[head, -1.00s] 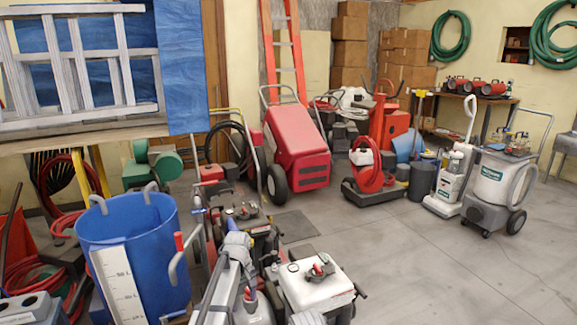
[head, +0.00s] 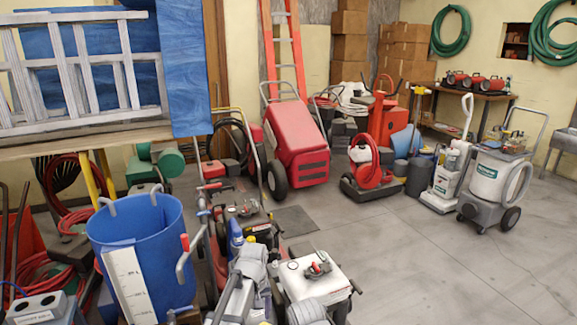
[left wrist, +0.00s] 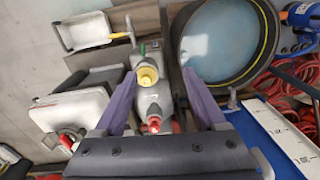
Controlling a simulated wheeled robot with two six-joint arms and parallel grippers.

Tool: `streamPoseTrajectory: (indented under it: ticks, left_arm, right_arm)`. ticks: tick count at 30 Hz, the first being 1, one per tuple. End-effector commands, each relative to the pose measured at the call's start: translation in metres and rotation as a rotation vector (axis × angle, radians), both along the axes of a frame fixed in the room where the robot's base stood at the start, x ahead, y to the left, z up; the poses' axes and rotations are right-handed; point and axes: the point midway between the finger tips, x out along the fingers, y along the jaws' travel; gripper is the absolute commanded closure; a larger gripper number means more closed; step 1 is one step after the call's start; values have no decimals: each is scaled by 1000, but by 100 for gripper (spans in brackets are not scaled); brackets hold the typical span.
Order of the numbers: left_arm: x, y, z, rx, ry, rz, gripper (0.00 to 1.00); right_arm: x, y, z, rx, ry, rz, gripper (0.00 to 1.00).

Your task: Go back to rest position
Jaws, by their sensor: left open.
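My left gripper (head: 254,262) is low in the middle of the head view, between a blue bucket and a white-topped machine. In the left wrist view its two purple fingers (left wrist: 160,104) stand apart with nothing held between them. Beyond the gap is a grey machine part with a yellow cap (left wrist: 147,76) and a red cap. I cannot tell how far it is from the fingertips. My right gripper is not in view.
The blue bucket (head: 165,250) with a white scale stands close on the left. The white-topped machine (head: 305,280) is close on the right. Open floor (head: 430,265) lies to the right.

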Motion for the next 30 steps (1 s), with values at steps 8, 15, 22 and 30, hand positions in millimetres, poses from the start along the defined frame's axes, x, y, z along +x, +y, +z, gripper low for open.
streamPoseTrajectory:
  ticks: [8, 15, 22, 30]
  left_arm:
    - [-114, -27, 90, 33, 30, -369, 27]
    - [-171, -35, 126, 54, 51, -603, 27]
    - [-182, -36, 130, 58, 57, -659, 27]
    - [-181, -36, 129, 58, 57, -657, 27]
  right_arm:
    - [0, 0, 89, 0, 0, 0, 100]
    - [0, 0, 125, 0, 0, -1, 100]
    - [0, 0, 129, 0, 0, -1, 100]
    - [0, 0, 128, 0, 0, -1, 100]
